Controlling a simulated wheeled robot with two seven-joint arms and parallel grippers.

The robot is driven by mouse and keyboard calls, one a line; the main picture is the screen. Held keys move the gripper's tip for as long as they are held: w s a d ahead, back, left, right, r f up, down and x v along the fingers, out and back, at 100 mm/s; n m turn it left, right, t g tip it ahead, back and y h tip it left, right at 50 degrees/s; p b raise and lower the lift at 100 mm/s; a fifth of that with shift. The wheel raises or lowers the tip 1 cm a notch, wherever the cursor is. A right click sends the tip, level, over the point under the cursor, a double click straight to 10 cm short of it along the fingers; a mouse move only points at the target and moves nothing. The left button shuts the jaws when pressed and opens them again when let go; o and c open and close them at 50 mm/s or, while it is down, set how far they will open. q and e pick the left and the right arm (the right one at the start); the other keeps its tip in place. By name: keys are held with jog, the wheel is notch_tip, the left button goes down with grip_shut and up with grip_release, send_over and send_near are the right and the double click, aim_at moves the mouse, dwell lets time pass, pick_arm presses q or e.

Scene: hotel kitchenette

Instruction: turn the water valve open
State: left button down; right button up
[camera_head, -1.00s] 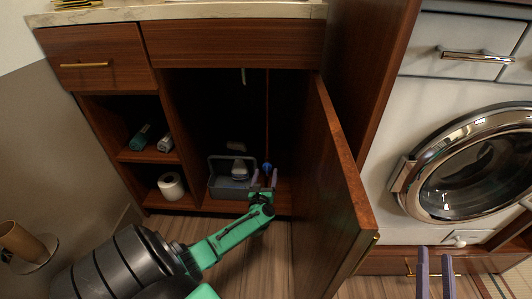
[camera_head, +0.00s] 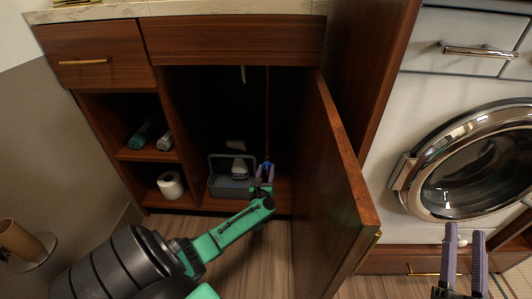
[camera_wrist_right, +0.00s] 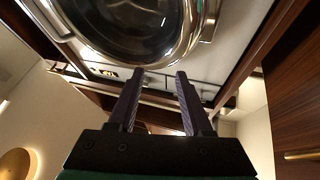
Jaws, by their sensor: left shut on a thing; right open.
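The blue water valve (camera_head: 266,165) sits on a thin reddish vertical pipe (camera_head: 267,115) inside the open under-counter cabinet, in the head view. My left gripper (camera_head: 264,174) reaches into the cabinet from the front and is shut on the valve; its fingers partly hide it. How far the valve is turned cannot be made out. My right gripper (camera_head: 465,234) is open and empty in front of the washing machine. In the right wrist view its two fingers (camera_wrist_right: 160,76) stand apart with nothing between them.
The open cabinet door (camera_head: 342,190) stands just right of my left arm. A grey caddy (camera_head: 218,188) with a white bottle (camera_head: 239,170) sits left of the valve. A toilet roll (camera_head: 171,186) is on the side shelf. The washing machine (camera_head: 485,160) is at the right.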

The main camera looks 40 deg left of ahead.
pick_arm(q)
jog(key=m+p, duration=0.1)
jog(key=m, duration=0.1)
jog(key=shift+m+p, duration=0.3)
jog(key=shift+m, duration=0.1)
jog(key=m+p, duration=0.1)
jog(key=m, duration=0.2)
jog(key=shift+r+g, duration=0.1)
jog(key=shift+g, duration=0.3)
jog(key=shift+d+m+p, duration=0.1)
jog(key=shift+m+p, duration=0.2)
jog(key=shift+m, duration=0.2)
jog(key=m+p, duration=0.1)
jog(key=m, duration=0.4)
jog(key=shift+w+g, duration=0.1)
jog(key=shift+g, duration=0.2)
jog(key=shift+d+m+p, duration=0.1)
jog(key=shift+m+p, duration=0.35)
jog(key=shift+m, duration=0.75)
jog(key=shift+m+y, duration=0.3)
jog(key=shift+m, duration=1)
pick_arm(e)
jog(key=s+a+f+g, duration=0.1)
jog(key=s+f+g, duration=0.4)
jog(key=f, duration=0.6)
jog(key=s+a+f+m+g+h, duration=0.1)
jog(key=s+f+g, duration=0.4)
jog(key=f, duration=0.7)
jog(key=shift+s+f+h, duration=0.3)
jog(key=shift+s, duration=1.1)
